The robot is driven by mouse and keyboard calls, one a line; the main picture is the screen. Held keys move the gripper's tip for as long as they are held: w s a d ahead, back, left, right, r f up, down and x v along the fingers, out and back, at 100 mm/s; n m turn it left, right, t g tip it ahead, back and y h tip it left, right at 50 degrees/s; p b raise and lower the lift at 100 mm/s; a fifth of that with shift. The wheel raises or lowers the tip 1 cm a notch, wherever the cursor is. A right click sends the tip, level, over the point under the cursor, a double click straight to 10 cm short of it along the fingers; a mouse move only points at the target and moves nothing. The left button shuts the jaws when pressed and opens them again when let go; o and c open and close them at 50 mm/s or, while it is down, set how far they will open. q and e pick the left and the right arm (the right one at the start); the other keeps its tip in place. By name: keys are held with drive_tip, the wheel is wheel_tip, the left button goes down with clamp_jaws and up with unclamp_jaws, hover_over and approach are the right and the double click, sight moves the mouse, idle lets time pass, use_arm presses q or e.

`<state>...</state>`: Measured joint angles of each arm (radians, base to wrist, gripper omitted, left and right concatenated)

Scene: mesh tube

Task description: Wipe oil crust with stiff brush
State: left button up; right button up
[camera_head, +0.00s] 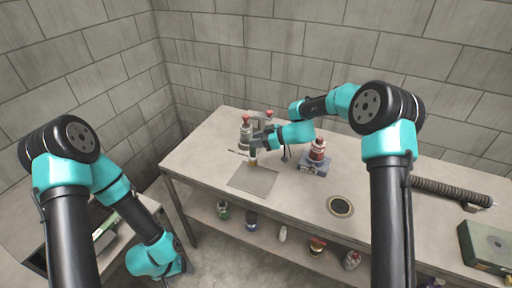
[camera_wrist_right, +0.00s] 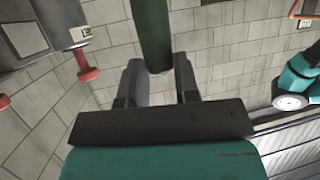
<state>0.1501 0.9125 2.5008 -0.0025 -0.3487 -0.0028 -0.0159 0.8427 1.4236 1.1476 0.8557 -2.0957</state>
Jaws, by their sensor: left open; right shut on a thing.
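A flat grey-brown plate (camera_head: 253,184) lies near the left front of the workbench. No separate crust can be made out on it. My right gripper (camera_head: 254,153) is above the plate's far edge, shut on the brush. The brush's tan end (camera_head: 253,162) points down at the plate; whether it touches is unclear. In the right wrist view the brush's dark green handle (camera_wrist_right: 153,35) stands between the two fingers of the gripper (camera_wrist_right: 158,80). My left arm hangs at the lower left, away from the bench, and its fingers do not show.
A red-topped bottle on a grey block (camera_head: 314,168) stands right of the plate. Red-knobbed grey equipment (camera_head: 246,135) stands behind my right gripper. A round dark inset (camera_head: 340,206), a ribbed hose (camera_head: 450,191) and a green box (camera_head: 485,245) are further right. Several bottles stand on the lower shelf.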

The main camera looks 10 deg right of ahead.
drive_tip(key=shift+r, duration=2.7)
